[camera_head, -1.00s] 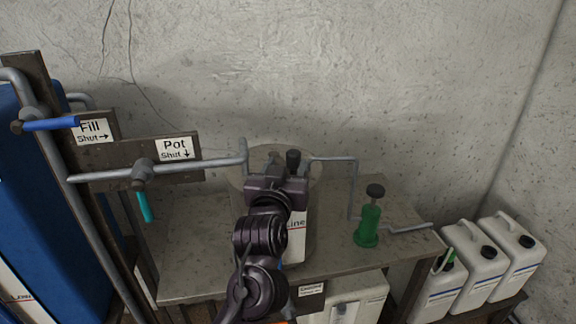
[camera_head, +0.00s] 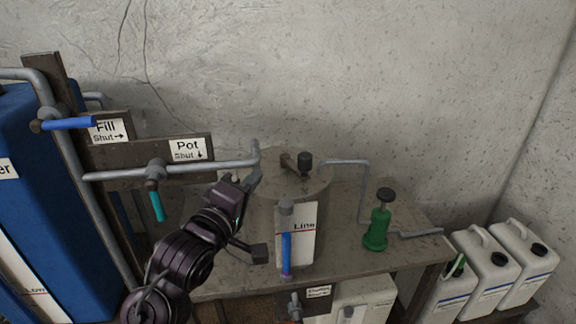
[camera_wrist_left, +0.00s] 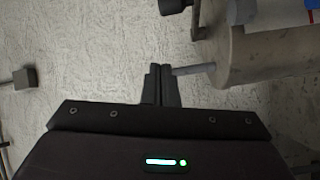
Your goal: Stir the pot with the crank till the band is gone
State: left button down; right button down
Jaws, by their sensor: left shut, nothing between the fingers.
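The grey pot (camera_head: 318,187) stands on the bench, its lid on top. The crank (camera_head: 304,163) on the lid has a short brown arm and a black knob. The knob also shows at the top of the left wrist view (camera_wrist_left: 172,5). The sight tube (camera_head: 286,246) on the pot's front has a blue column, purplish at the bottom. Beside it is a white "Line" label (camera_head: 307,236) with a red line. My left gripper (camera_head: 254,178) is shut and empty, left of the pot and away from the crank; its fingers show together in the wrist view (camera_wrist_left: 160,85). My right gripper is out of view.
The Pot valve (camera_head: 156,170) and blue-handled Fill valve (camera_head: 68,124) are on pipes at left. A green pump (camera_head: 377,230) stands right of the pot. White jugs (camera_head: 525,255) are at far right. A dark block (camera_head: 260,253) on a rod is near the pot's front.

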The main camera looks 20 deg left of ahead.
pick_arm(q)
jog(key=s+f+n, duration=0.1)
jog(key=s+n, duration=0.2)
jog(key=p, duration=0.4)
send_near(303, 163)
jog(key=w+a, duration=0.5)
jog(key=shift+w+d+r+g+h+p, duration=0.2)
jog(key=shift+w+d, duration=0.2)
jog(key=shift+d, duration=0.2)
jog(key=shift+w+d+r+g+h+p, duration=0.1)
jog(key=shift+w+d+r+g+p, duration=0.1)
jog(key=shift+w+d, duration=0.35)
jog(key=shift+w+d+f, duration=0.15)
jog(key=shift+d, duration=0.55)
jog(key=shift+w+d+p, duration=0.25)
jog(key=shift+d, duration=0.2)
jog(key=shift+w+d+p, duration=0.25)
jog(key=shift+d, duration=0.25)
jog(key=shift+w+d, duration=0.15)
jog(key=shift+d, duration=0.15)
jog(key=shift+a, duration=0.1)
